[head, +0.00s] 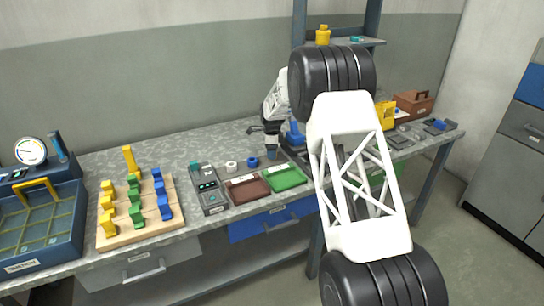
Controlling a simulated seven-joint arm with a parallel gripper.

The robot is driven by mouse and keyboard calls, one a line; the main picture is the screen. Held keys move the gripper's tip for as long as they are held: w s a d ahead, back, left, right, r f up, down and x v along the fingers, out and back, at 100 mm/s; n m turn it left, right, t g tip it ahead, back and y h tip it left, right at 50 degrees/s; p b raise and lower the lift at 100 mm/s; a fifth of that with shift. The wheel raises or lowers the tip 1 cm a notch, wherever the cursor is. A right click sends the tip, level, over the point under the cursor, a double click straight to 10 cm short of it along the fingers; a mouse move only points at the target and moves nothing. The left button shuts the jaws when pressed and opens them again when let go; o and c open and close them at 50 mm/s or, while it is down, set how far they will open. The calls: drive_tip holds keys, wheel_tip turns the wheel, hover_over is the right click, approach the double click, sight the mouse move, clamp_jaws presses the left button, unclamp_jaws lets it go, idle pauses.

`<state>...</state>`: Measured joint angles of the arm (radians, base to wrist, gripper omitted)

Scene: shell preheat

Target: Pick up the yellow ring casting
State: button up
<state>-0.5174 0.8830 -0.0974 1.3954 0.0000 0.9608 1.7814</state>
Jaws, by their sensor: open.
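I cannot make out a yellow ring casting for certain. A small whitish ring (231,166) and a small blue ring (252,161) lie on the bench behind the red tray (247,188). My gripper (271,151) is small and dark in the head view, open, over the bench just right of the blue ring. My own large white and black arm link covers the bench to its right, so things there are hidden.
A wooden board (150,237) holds several yellow, green and blue pieces. A grey instrument (209,190) stands beside the red tray. A green tray (286,177) lies below my gripper. A blue box (30,240) is far left; a brown crate (413,104) is far right.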

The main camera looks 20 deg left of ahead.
drive_tip(key=shift+f, duration=0.8)
drive_tip(key=c, duration=1)
drive_tip(key=shift+c, duration=0.2)
drive_tip(key=shift+r, duration=0.15)
drive_tip(key=shift+r, duration=1.55)
drive_tip(key=s+d, duration=0.2)
drive_tip(key=s, duration=0.2)
drive_tip(key=s+d+r, duration=0.1)
drive_tip(key=s+d, duration=0.2)
drive_tip(key=s, duration=0.2)
drive_tip(key=s+d, duration=0.2)
drive_tip(key=s, duration=0.3)
drive_tip(key=shift+d+r, duration=0.3)
drive_tip(key=shift+d, duration=0.1)
